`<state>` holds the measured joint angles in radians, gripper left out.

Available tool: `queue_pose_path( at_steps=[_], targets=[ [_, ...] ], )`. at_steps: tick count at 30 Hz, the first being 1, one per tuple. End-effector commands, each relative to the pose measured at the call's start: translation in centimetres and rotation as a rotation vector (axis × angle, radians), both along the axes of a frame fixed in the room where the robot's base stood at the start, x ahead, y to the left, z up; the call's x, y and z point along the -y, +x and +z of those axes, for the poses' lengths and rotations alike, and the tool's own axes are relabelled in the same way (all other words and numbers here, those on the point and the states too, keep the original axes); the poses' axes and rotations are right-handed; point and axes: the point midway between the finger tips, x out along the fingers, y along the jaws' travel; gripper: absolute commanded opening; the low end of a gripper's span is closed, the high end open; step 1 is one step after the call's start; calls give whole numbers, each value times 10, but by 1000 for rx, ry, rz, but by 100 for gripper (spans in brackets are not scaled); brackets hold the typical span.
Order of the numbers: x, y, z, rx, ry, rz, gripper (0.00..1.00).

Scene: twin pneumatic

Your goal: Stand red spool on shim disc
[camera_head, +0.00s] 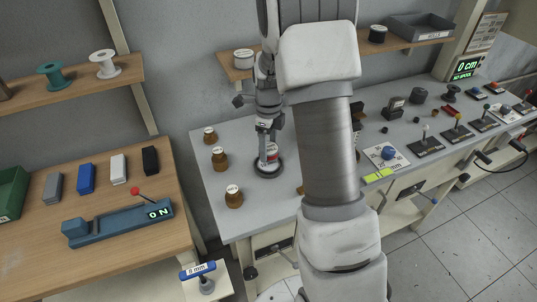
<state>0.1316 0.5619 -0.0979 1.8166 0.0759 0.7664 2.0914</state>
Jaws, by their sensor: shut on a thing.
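My gripper (269,140) points down over the left part of the grey bench (225,202). It is shut on a small red and white piece, which looks like the red spool (271,153). The spool is upright, directly over a dark round disc (268,174) on the bench, which looks like the shim disc. I cannot tell whether the spool's bottom touches the disc or hangs just above it. My fingers hide the spool's top.
Several brown jars (234,197) stand left of the disc. My arm hides the bench to its right. Levers, knobs and dark pieces fill the far right. A green display (466,68) reads 0 cm. A wooden table (150,235) stands at left.

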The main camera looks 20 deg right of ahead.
Motion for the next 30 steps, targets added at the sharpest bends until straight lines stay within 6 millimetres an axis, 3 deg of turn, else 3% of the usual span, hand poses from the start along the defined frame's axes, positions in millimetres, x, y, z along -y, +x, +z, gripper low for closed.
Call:
queue_pose_path(
  at_steps=[8, 19, 20, 24, 30],
  targets=[
    [1, -1, -36, -2, 1, -2, 0],
    [1, 0, -42, 0, 0, 0, 0],
    [1, 0, -42, 0, 0, 0, 76],
    [1, 0, -41, 0, 0, 0, 100],
    [1, 0, -41, 0, 0, 0, 100]
  ],
)
